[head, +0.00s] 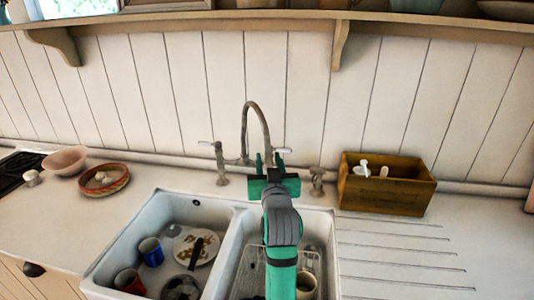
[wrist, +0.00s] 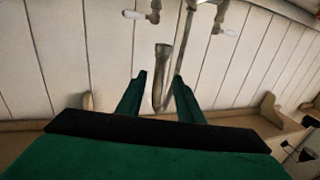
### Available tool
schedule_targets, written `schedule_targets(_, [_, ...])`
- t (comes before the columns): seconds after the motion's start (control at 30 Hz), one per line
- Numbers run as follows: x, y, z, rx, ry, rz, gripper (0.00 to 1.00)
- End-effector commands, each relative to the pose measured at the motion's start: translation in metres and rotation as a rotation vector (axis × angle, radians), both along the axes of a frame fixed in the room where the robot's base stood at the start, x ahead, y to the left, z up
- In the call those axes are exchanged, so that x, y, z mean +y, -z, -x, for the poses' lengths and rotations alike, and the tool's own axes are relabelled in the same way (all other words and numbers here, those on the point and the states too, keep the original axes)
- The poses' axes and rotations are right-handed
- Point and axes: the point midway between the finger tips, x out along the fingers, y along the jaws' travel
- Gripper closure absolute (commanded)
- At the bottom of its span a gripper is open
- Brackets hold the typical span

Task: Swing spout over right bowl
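The grey metal spout (head: 251,104) arches up from the bridge tap behind the double sink. Its outlet end hangs to the right of its riser, in front of the wall. My gripper (head: 268,161) is open, its green fingers raised on either side of the outlet end in the head view. In the wrist view the picture is upside down, and the spout (wrist: 161,72) shows between and beyond the open fingers; contact cannot be told. The right bowl (head: 326,225) lies below my arm, partly hidden by it. The left bowl (head: 158,212) is beside it.
The left bowl holds mugs (head: 151,251), a plate (head: 194,248) and a pan. A wooden box (head: 387,195) stands right; a shelf (head: 200,18) runs above.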

Motion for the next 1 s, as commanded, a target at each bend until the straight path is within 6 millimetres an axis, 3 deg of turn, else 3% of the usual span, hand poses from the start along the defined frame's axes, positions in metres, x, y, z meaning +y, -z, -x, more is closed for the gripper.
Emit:
schedule_targets(0.2, [-0.002,0.0,0.025,-0.001,0.0,0.0,0.67])
schedule_targets(0.57, [-0.002,0.0,0.03,0.0,-0.001,0.0,0.67])
schedule_targets(0.67, [-0.001,0.001,0.03,-0.001,0.0,0.015,0.9])
schedule_targets(0.7, [0.001,0.002,0.032,-0.001,0.002,0.037,1.0])
schedule_targets(0.87, [0.012,0.012,0.045,-0.004,0.022,0.279,1.0])
schedule_targets(1.0, [0.027,0.024,0.067,-0.009,0.051,0.625,1.0])
